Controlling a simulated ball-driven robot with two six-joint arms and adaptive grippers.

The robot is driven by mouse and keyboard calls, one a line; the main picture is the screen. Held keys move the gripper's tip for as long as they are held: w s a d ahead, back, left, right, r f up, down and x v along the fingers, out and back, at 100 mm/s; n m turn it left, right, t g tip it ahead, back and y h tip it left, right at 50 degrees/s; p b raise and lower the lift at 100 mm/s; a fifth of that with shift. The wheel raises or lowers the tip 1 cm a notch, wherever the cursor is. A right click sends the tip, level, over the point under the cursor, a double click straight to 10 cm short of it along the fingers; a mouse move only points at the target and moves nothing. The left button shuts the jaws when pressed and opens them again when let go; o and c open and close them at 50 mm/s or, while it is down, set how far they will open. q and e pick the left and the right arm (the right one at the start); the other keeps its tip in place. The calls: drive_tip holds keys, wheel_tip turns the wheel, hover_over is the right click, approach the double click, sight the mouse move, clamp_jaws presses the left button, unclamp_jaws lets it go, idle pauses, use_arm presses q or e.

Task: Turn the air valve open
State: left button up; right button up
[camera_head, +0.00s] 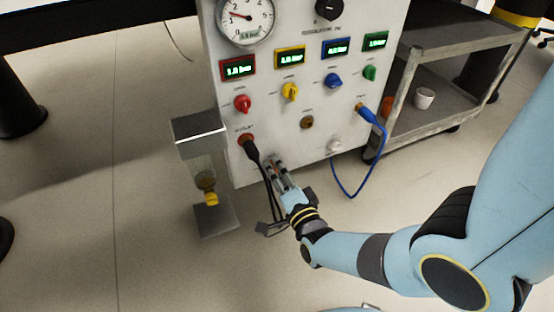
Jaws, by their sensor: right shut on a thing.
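The white panel (222,95) has red (242,103), yellow (290,92), blue (333,80) and green (369,73) valve knobs, each below a lit display. Their labels are too small to read, so I cannot tell which is the air valve. My right gripper (276,173) is at the panel's lower front, below the coloured knobs and apart from them. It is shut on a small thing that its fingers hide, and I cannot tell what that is. A black hose (259,169) hangs from the outlet, just left of the fingers. My left gripper is not in view.
A round gauge (246,17) and black knob (329,9) sit high on the panel. A blue hose (373,119) loops at its right. A grey stand with a yellow-based vessel (210,199) is at left. A cart (450,104) holds a white cup (424,98).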

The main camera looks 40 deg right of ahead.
drive_tip(key=shift+m, duration=0.5)
drive_tip(key=o, duration=1.1)
drive_tip(key=shift+o, duration=0.2)
wheel_tip(320, 180, up, 10)
